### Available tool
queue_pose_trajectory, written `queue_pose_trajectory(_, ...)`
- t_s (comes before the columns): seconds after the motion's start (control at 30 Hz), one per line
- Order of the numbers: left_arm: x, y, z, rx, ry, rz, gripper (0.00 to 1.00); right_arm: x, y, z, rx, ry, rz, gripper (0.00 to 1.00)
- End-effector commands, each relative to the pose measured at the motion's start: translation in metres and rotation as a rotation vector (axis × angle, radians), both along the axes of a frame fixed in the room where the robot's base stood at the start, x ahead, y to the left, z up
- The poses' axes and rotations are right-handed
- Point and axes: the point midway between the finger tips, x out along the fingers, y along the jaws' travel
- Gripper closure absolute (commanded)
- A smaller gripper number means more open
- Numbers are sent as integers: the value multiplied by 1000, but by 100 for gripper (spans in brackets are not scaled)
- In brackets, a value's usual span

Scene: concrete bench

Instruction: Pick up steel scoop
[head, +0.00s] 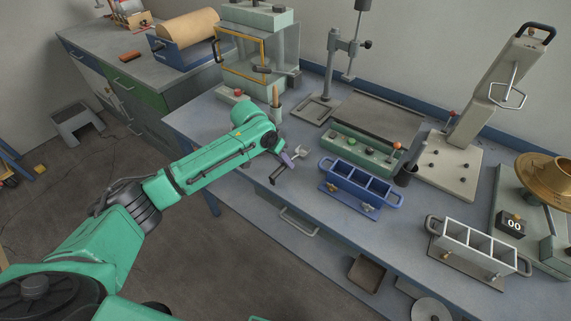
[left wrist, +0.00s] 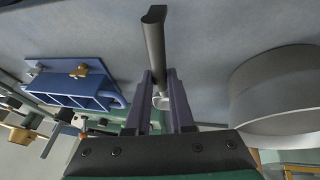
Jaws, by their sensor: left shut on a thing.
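The steel scoop (left wrist: 154,45) is between the two fingers of my left gripper (left wrist: 160,108) in the left wrist view. Its grey bar-like handle, with a dark end, sticks out past the fingertips, and a small pale rounded part shows between the fingers. In the head view my left gripper (head: 287,159) is over the front part of the blue bench, shut on the scoop, with its fingers partly hiding it. I cannot tell whether the scoop touches the bench. My right gripper is not in view.
A blue three-part mould (head: 363,184) stands right of the left gripper, and a grey mould (head: 478,247) stands farther right. A grey cup (head: 275,113) with a wooden-handled tool is behind the gripper. The bench front edge is close; bare bench lies between gripper and blue mould.

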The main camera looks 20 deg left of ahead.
Motion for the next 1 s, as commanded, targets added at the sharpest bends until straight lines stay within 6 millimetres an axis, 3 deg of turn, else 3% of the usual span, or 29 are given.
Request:
queue_pose_trajectory(0.17,1,0,43,-1,-9,-2,100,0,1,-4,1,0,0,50)
queue_pose_trajectory(0.4,1,-1,134,-2,-10,-3,100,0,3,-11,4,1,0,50)
queue_pose_trajectory(0.53,1,-1,168,-2,-5,-2,100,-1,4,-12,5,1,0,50)
queue_pose_trajectory(0.7,0,0,187,0,-2,-1,100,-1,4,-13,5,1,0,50)
queue_pose_trajectory(1.0,0,0,188,0,-1,-1,100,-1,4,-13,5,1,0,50)
